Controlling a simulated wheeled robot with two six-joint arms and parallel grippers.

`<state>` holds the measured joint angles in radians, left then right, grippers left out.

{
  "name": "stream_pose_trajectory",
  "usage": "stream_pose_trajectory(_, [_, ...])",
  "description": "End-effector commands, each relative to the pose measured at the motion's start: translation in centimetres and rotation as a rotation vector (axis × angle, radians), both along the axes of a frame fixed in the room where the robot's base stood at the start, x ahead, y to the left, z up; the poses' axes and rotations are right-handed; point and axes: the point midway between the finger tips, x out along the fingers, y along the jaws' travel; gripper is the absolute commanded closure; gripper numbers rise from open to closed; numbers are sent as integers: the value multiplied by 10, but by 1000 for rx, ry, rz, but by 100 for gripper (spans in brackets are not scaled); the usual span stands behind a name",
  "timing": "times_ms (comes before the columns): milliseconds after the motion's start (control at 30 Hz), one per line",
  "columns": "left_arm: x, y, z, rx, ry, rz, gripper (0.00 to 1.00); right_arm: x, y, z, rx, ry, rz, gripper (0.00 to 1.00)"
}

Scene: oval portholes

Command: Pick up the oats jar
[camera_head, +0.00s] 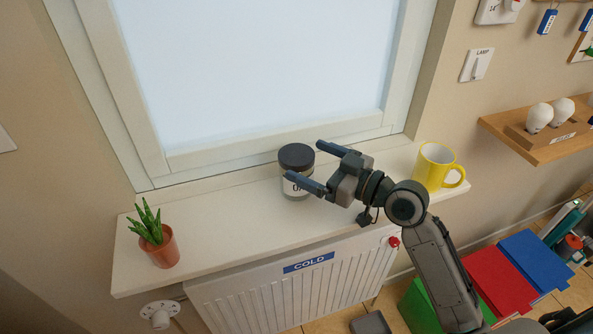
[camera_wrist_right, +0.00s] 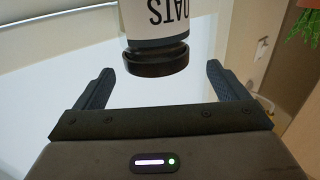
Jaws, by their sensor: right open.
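The oats jar (camera_head: 297,172) stands upright on the white windowsill (camera_head: 222,215), with a dark lid and a pale label that is partly covered by a finger. In the right wrist view the jar (camera_wrist_right: 158,30) appears upside down, its "OATS" label and dark lid showing beyond the fingertips. My right gripper (camera_head: 304,164) is open, and its fingers point left toward the jar. In the right wrist view the gap between the fingers (camera_wrist_right: 160,80) is empty and the jar lies ahead of it. My left gripper is not in view.
A yellow mug (camera_head: 433,168) stands on the sill right of my right gripper. A potted plant (camera_head: 159,246) stands at the sill's left end. The window frame (camera_head: 270,150) rises behind the jar. A radiator (camera_head: 290,295) marked "COLD" is below. The sill between plant and jar is clear.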

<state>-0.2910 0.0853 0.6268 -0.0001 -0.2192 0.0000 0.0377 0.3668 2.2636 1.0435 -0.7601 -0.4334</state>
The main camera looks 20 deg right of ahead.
Motion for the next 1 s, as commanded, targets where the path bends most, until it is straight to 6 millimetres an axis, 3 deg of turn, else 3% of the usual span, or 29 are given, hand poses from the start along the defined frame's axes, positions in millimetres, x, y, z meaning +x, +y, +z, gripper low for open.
stream_pose_trajectory(400, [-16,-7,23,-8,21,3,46,37,24,-6,5,0,0,7])
stream_pose_trajectory(733, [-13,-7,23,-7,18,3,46,40,26,-7,1,-1,1,7])
stream_pose_trajectory(1000, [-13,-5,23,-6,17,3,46,40,26,-7,1,0,0,60])
